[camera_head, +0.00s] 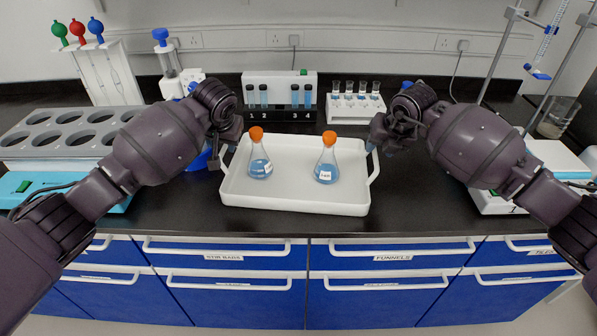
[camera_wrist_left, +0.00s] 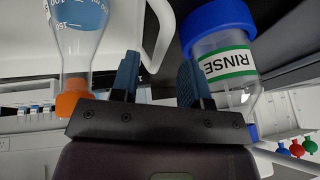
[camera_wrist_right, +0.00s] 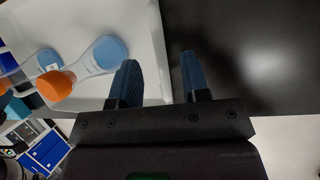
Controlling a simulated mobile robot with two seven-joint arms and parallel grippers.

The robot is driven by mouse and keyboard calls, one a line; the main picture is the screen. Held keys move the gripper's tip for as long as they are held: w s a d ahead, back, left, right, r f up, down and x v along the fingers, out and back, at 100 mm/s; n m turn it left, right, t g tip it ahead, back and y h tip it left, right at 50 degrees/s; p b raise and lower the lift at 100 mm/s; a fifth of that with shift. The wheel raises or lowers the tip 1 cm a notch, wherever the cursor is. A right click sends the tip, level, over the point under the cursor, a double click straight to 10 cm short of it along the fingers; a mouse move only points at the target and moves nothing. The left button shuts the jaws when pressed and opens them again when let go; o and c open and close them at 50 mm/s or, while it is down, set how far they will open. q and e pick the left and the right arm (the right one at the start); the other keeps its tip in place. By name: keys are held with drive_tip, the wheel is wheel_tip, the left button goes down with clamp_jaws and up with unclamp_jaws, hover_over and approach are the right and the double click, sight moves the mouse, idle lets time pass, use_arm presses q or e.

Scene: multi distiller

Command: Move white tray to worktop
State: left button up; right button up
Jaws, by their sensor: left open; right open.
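The white tray (camera_head: 295,203) sits on the black worktop near its front edge. Two flasks with orange caps and blue liquid stand in it, a left flask (camera_head: 259,160) and a right flask (camera_head: 326,165). My left gripper (camera_head: 222,150) is open beside the tray's left handle; the left wrist view shows the handle (camera_wrist_left: 158,35) near its blue fingers. My right gripper (camera_head: 375,143) is open at the tray's right handle (camera_head: 374,168). In the right wrist view the tray's side wall (camera_wrist_right: 156,50) runs between the right fingers. I cannot tell whether either gripper touches the tray.
A blue-capped bottle marked RINSE (camera_wrist_left: 222,60) is close to my left fingers. Behind the tray stand a numbered vial unit (camera_head: 280,93) and a white vial rack (camera_head: 355,107). A grey block with round wells (camera_head: 60,133) is at left. Bare worktop (camera_head: 420,205) lies right of the tray.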

sight(224, 148)
use_arm(q)
drive_tip(key=shift+x, duration=2.2)
use_arm(e)
drive_tip(key=shift+x, duration=2.2)
use_arm(q)
clamp_jaws()
use_arm(e)
clamp_jaws()
